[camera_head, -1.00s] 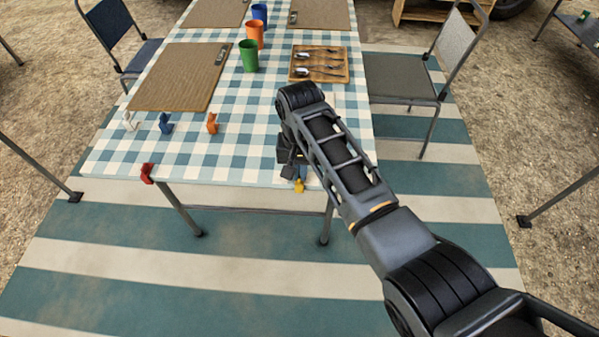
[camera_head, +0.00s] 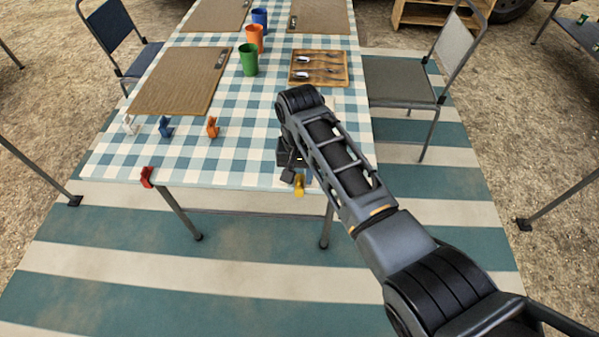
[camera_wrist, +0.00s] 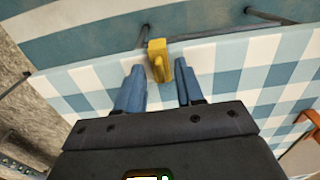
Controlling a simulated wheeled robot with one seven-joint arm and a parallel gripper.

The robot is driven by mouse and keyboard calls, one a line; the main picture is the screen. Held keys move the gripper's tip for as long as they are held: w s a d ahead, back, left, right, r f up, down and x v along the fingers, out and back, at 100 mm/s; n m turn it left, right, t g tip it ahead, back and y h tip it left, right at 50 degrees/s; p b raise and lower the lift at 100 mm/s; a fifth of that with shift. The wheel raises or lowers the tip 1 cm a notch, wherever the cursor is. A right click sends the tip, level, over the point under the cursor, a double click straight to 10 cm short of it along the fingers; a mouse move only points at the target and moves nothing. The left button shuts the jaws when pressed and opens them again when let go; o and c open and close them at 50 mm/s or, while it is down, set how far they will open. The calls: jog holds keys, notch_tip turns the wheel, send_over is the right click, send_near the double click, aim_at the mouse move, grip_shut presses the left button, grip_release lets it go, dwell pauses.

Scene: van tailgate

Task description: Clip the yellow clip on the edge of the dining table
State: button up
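The yellow clip (camera_head: 299,187) sits on the near edge of the dining table (camera_head: 215,165), right of the middle. In the wrist view the clip (camera_wrist: 158,62) straddles the table edge, upright part outward. My gripper (camera_wrist: 158,68) is open, its two blue fingers apart, one on each side of the clip's inner end with gaps visible. In the head view my gripper (camera_head: 293,174) is partly hidden by my arm.
White (camera_head: 131,124), blue (camera_head: 166,127) and orange (camera_head: 212,128) clips stand on the tabletop. Green (camera_head: 248,59), orange (camera_head: 254,39) and blue (camera_head: 260,20) cups, a placemat (camera_head: 180,80) and a cutlery tray (camera_head: 319,68) lie farther back. A chair (camera_head: 400,80) stands right.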

aim_at(299, 178)
notch_tip(299, 178, up, 8)
jog(key=shift+f, duration=0.15)
dwell(0.3)
